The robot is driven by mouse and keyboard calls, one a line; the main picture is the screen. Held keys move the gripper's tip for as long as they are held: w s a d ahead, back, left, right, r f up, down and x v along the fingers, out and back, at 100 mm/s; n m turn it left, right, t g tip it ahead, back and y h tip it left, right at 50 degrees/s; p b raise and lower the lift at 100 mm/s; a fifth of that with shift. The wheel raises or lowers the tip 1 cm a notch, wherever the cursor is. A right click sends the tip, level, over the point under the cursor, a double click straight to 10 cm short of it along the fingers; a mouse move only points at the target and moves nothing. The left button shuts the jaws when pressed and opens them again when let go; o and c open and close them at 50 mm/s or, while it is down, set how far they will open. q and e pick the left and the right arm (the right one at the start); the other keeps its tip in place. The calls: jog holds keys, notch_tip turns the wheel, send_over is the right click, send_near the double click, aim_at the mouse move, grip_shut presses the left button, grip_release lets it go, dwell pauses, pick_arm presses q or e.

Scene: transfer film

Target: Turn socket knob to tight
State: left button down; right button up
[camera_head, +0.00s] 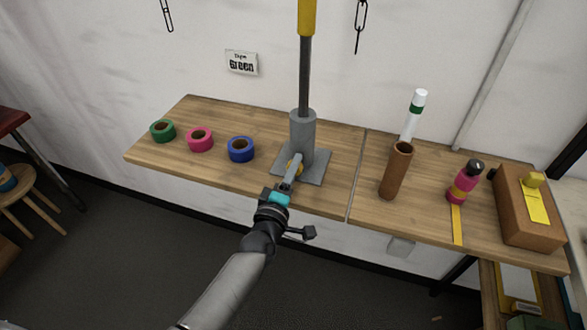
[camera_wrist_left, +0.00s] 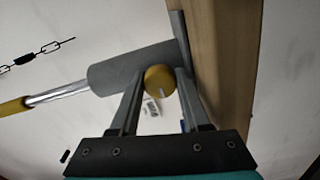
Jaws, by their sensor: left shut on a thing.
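A grey socket (camera_head: 303,130) stands upright on a flat grey base plate (camera_head: 317,172) on the wooden shelf, with a dark pole with a yellow upper part (camera_head: 306,60) rising from it. The yellow round knob (camera_head: 295,167) is on the front of the socket, partly hidden by my gripper. My left gripper (camera_head: 291,174) reaches in from the front and is shut on the knob. In the left wrist view the knob (camera_wrist_left: 160,79) sits between the two fingertips, against the grey socket (camera_wrist_left: 135,66). My right gripper is in neither view.
Green (camera_head: 162,131), pink (camera_head: 200,139) and blue (camera_head: 241,149) tape rolls lie left of the socket. A sign (camera_head: 241,62) reading "Green" hangs on the wall.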

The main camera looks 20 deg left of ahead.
pick_arm(q)
jog(key=shift+c, duration=1.9)
grip_release()
jog(key=shift+f, duration=0.1)
